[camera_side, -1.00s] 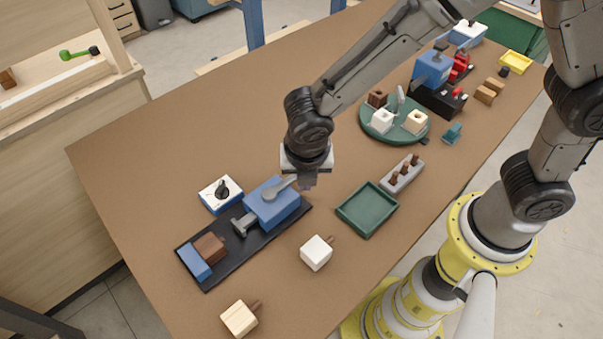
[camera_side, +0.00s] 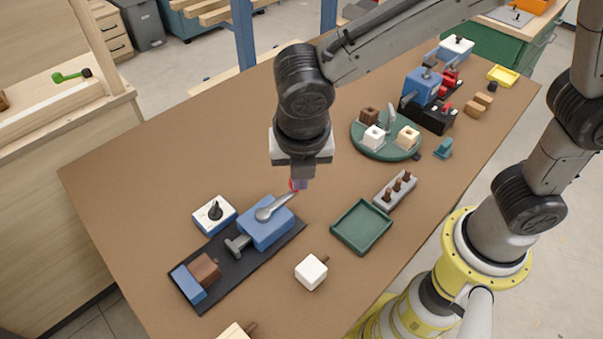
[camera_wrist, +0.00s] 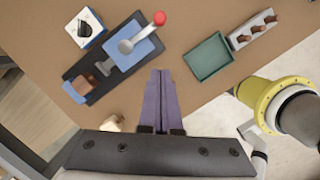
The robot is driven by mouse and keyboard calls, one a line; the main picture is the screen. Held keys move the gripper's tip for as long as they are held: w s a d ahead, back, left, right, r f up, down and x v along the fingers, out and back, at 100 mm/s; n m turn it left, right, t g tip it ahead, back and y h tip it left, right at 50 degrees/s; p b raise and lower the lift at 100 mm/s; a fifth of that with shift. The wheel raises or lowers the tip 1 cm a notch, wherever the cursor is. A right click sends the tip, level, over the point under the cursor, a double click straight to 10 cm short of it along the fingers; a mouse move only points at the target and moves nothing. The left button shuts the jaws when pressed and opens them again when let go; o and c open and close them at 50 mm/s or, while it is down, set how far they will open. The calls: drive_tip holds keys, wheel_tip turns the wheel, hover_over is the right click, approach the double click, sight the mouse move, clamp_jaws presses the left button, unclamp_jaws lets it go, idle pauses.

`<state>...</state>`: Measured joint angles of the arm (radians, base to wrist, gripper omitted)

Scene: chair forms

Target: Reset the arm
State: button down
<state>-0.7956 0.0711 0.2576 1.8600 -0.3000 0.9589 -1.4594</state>
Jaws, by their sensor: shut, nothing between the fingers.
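My gripper (camera_side: 303,182) is shut and empty, pointing down above the blue vise-like fixture (camera_side: 265,229) in the side view. Its purple fingers (camera_wrist: 160,76) lie together in the wrist view. The fixture has a grey lever (camera_side: 272,208) with a red knob (camera_wrist: 159,18). In the side view the fingertips overlap the knob; in the wrist view they are clear of it. The black base plate (camera_side: 238,263) also carries a grey T-shaped pusher (camera_side: 237,245), a brown block (camera_side: 205,270) and a blue end stop (camera_side: 187,284).
A white box with a black knob (camera_side: 214,214) stands beside the fixture. A white cube (camera_side: 311,272), a green tray (camera_side: 361,227) and a grey peg rack (camera_side: 395,190) are to the right. A green turntable (camera_side: 375,151) with several cubes stands further back. The left table area is clear.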

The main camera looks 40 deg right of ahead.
drive_tip(key=s+d+r+m+t+y, duration=0.1)
drive_tip(key=d+r+m, duration=0.4)
drive_tip(key=d, duration=0.4)
drive_tip(key=s+d+r+m+t, duration=0.1)
drive_tip(key=s+d+r+m, duration=0.1)
drive_tip(key=d+r+m, duration=0.55)
drive_tip(key=s+d+f+m, duration=0.2)
drive_tip(key=s+m, duration=0.2)
drive_tip(key=m, duration=0.3)
drive_tip(key=s+d+f+m+t, duration=0.1)
drive_tip(key=s+d+f+m, duration=0.1)
drive_tip(key=s+m, duration=0.3)
drive_tip(key=d+m, duration=0.1)
drive_tip(key=m, duration=0.2)
drive_tip(key=shift+s+f+y, duration=0.2)
drive_tip(key=shift+f+y, duration=0.05)
drive_tip(key=shift+y, duration=0.15)
